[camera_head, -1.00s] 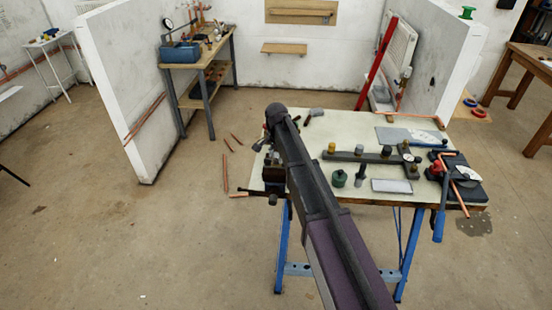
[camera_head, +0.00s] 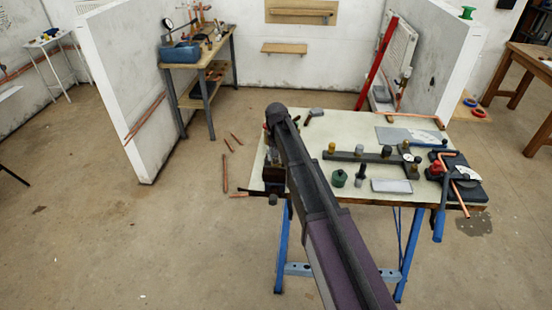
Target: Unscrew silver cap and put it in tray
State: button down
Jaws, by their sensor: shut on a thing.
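My arm (camera_head: 315,205) reaches from the lower right up to the left end of the pale workbench (camera_head: 320,125). My gripper is hidden behind the arm's far end, so neither its fingers nor anything in them shows. A dark vise (camera_head: 272,183) is partly visible at the bench's left edge, beside the arm. No silver cap can be made out for certain. A dark bar fitting (camera_head: 362,157) on the bench carries brass-coloured caps, a dark grey cap (camera_head: 386,151) and a round gauge. A shallow, light grey tray (camera_head: 391,187) lies in front of the bar and looks empty.
A green container (camera_head: 339,178) and a dark upright piece (camera_head: 361,174) stand between my arm and the tray. A pipe bender with a blue handle (camera_head: 439,222) overhangs the bench's right front. Copper pipes (camera_head: 225,173) lie on the floor at left.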

jog(key=n, duration=0.5)
jog(key=shift+n, duration=0.4)
jog(key=shift+c, duration=1.9)
grip_release()
jog(key=shift+m, duration=0.3)
